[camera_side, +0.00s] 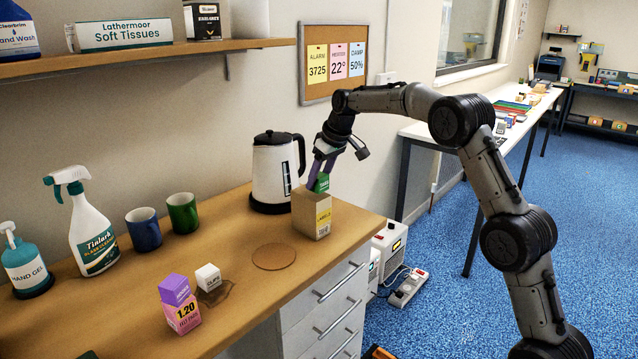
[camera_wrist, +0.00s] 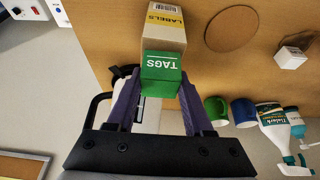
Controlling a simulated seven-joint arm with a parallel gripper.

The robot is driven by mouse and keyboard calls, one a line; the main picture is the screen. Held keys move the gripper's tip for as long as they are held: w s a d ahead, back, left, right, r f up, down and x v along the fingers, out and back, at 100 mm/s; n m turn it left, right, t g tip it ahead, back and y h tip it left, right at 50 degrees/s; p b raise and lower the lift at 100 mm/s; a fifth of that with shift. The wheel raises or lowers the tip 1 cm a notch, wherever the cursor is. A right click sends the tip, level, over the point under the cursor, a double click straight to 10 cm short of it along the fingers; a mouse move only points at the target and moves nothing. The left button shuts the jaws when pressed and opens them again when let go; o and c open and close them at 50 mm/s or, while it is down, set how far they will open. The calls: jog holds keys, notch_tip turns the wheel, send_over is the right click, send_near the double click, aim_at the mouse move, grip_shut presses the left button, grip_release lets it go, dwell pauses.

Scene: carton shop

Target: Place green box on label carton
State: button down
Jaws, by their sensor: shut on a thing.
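The green box (camera_side: 322,184), marked TAGS (camera_wrist: 161,82) in the wrist view, is between the purple fingers of my gripper (camera_side: 319,172). My gripper is shut on it; in the wrist view the fingers (camera_wrist: 161,74) press on both sides. The label carton (camera_side: 311,215) is a brown box with a yellow LABELS band, upright on the wooden counter; it also shows in the wrist view (camera_wrist: 165,36). The green box is at the carton's top, slightly tilted in the side view. I cannot tell whether it rests on the carton or is just above it.
A white kettle (camera_side: 272,172) stands close behind the carton. A purple box (camera_side: 174,290) sits on a pink box (camera_side: 183,315), beside a small white box (camera_side: 208,277). Mugs and bottles line the wall. The counter's right edge is near the carton.

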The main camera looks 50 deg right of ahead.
jog(key=shift+f, duration=0.75)
jog(key=shift+f, duration=0.1)
jog(key=shift+c, duration=1.4)
grip_release()
